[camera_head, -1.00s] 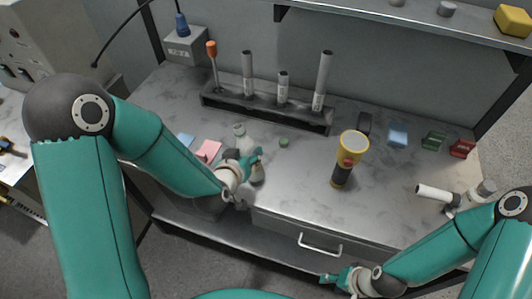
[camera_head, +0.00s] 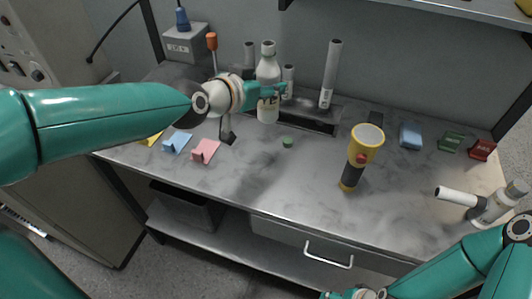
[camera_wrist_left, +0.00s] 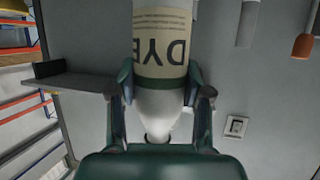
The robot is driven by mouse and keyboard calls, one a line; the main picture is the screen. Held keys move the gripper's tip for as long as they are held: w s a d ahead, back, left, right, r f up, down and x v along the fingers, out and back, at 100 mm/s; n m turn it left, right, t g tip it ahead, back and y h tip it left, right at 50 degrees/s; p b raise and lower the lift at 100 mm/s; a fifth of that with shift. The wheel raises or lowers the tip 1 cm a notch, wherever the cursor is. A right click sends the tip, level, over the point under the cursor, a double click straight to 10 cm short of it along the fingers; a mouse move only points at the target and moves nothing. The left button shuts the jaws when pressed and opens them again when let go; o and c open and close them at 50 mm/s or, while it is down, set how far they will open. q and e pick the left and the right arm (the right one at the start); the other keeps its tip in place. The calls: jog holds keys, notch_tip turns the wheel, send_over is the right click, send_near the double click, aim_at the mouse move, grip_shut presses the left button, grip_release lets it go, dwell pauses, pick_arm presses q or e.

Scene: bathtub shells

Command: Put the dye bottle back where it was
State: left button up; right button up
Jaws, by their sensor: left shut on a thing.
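The dye bottle (camera_head: 267,71) is white with a "DYE" label and stands upright in my left gripper (camera_head: 268,92), lifted above the table in front of the rack. In the left wrist view the fingers (camera_wrist_left: 160,88) close on both sides of the bottle (camera_wrist_left: 162,103), and its label reads upside down there. My right gripper (camera_head: 350,294) is at the bottom edge, cut off, and its jaws cannot be made out.
The dark rack (camera_head: 313,119) with grey tubes stands behind the bottle. A small green cap (camera_head: 288,141) lies on the table (camera_head: 275,190). A yellow flashlight (camera_head: 363,150) stands right of it. Pink (camera_head: 205,151) and blue (camera_head: 177,143) pieces lie left. The front middle is clear.

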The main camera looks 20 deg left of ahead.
pick_arm(q)
notch_tip(320, 180, down, 18)
jog(key=shift+r, duration=0.25)
pick_arm(e)
jog(key=shift+f, duration=0.8)
jog(key=shift+f, duration=0.15)
pick_arm(q)
jog(key=o, duration=1.2)
jog(key=shift+o, duration=0.2)
jog(key=b+v, duration=0.2)
jog(key=v, duration=1)
pick_arm(e)
jog(key=shift+f, duration=0.9)
pick_arm(q)
jog(key=shift+s, duration=0.1)
pick_arm(e)
jog(key=shift+s, duration=0.1)
